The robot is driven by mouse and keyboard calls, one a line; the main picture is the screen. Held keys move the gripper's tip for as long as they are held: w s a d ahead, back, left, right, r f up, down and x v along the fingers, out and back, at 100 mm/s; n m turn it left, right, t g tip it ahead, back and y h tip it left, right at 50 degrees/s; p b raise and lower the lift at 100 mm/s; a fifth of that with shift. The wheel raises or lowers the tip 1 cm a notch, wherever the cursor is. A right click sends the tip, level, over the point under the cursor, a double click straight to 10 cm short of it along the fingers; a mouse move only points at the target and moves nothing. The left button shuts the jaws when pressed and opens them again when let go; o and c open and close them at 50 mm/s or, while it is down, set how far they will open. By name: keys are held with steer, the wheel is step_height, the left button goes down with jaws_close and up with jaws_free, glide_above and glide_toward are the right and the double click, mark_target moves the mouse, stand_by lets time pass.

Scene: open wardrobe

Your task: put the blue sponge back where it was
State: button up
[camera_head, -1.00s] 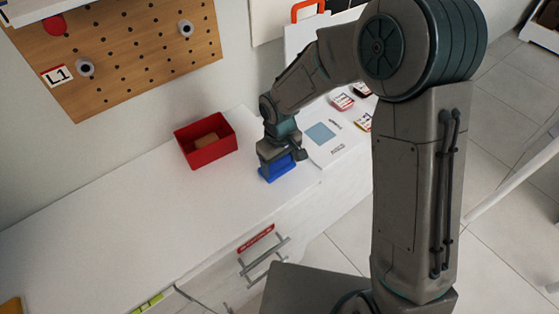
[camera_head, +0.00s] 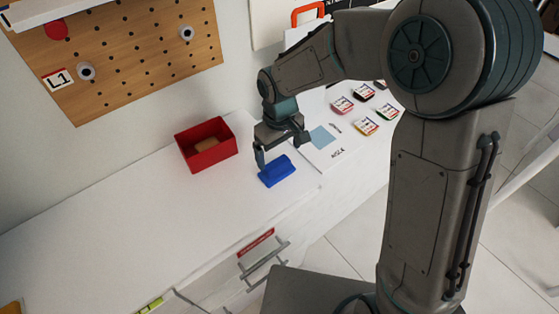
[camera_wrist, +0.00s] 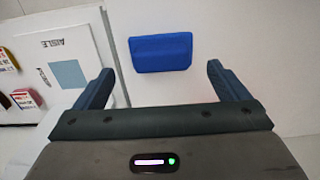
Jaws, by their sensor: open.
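The blue sponge (camera_head: 276,171) lies on the white counter, to the right of the red bin and left of the printed sheet. It also shows in the wrist view (camera_wrist: 160,53), lying on the white surface beyond my fingertips. My gripper (camera_head: 282,150) is above and just behind the sponge, open and empty. In the wrist view its two fingers (camera_wrist: 160,80) are spread wide, with the sponge apart from both of them.
A red bin (camera_head: 190,156) with a tan block (camera_head: 206,143) inside stands left of the sponge.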

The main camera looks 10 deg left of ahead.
mark_target(280, 166)
step_height(280, 166, up, 5)
steer(key=shift+r, duration=0.1)
steer(key=shift+d, duration=0.1)
steer(key=s+d+r+m+t, duration=0.1)
steer(key=s+d+r+m, duration=0.15)
steer(key=d, duration=0.45)
steer(key=s+d+r+m, duration=0.1)
steer(key=d+r+m, duration=0.15)
steer(key=d, duration=0.45)
steer(key=s+d+r+m+t, duration=0.2)
steer(key=s+d+m, duration=0.3)
steer(key=s+d, duration=0.4)
steer(key=shift+s+d, duration=0.2)
steer(key=shift+d, duration=0.95)
